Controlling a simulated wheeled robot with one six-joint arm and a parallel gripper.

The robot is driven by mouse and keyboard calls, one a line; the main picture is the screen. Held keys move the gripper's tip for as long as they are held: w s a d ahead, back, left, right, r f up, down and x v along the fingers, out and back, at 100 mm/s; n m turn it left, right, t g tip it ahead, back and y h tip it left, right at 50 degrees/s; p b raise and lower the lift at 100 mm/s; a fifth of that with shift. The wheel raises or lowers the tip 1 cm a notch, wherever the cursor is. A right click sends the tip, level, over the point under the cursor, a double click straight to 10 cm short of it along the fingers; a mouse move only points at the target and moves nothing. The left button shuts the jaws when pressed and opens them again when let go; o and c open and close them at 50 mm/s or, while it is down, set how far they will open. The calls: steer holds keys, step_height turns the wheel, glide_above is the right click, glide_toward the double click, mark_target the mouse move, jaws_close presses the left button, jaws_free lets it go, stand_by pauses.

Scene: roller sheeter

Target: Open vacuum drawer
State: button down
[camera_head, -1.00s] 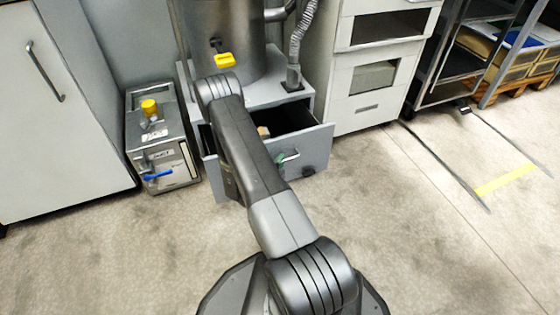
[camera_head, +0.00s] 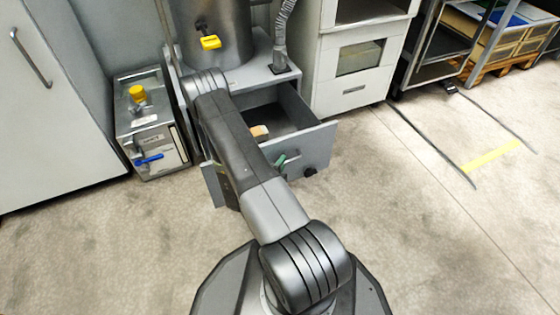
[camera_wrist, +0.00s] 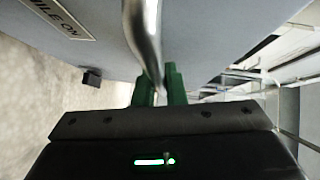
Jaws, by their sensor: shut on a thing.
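The grey vacuum drawer (camera_head: 309,151) stands pulled out of the cabinet under the metal cylinder. Its inside shows, with a small tan object (camera_head: 259,131) in it. In the wrist view the drawer's curved metal handle (camera_wrist: 143,35) runs down between the green fingers of my gripper (camera_wrist: 159,88). My gripper is shut on the handle. In the head view the green fingers (camera_head: 280,160) show at the drawer front, and my arm hides the left part of the drawer.
A grey metal box (camera_head: 148,125) with a yellow knob and blue lever stands left of the drawer. A white cabinet (camera_head: 350,75) stands to the right, with shelving (camera_head: 437,48) beyond it. The floor in front and to the right is clear.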

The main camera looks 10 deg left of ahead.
steer(key=c, duration=1.5)
jaws_free()
steer(key=shift+s, duration=0.1)
steer(key=p+v, duration=0.3)
steer(key=v, duration=1)
steer(key=shift+s+p, duration=0.3)
steer(key=shift+p, duration=0.1)
steer(key=b+x, duration=0.3)
steer(key=x, duration=1.1)
steer(key=shift+a+b, duration=0.1)
steer(key=shift+b, duration=0.3)
steer(key=shift+s, duration=0.1)
